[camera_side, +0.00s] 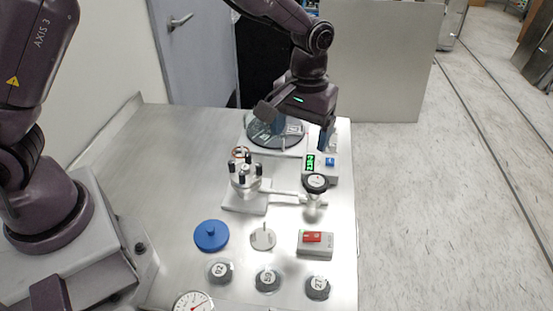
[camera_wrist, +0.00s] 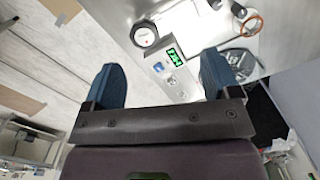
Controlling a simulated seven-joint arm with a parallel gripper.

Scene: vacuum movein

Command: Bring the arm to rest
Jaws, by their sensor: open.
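My gripper (camera_side: 298,130) is at the end of my dark purple arm, over the far right part of the steel table (camera_side: 165,160). Its two blue-padded fingers are spread wide, and nothing shows between them. In the wrist view the gripper (camera_wrist: 160,82) is also open, with both fingers apart and empty. In the side view it hangs in front of and above a round dark glass-like plate (camera_side: 262,138), partly covering it. I cannot tell the exact height of the fingers above the plate or the green display unit.
A green display (camera_side: 310,164), a black-rimmed gauge (camera_side: 316,183) and a white stand with black-topped posts (camera_side: 245,185) are close below. Nearer are a blue lid (camera_side: 211,236), a grey disc (camera_side: 263,238), a red switch box (camera_side: 315,243) and several numbered knobs (camera_side: 268,280). The left tabletop is clear.

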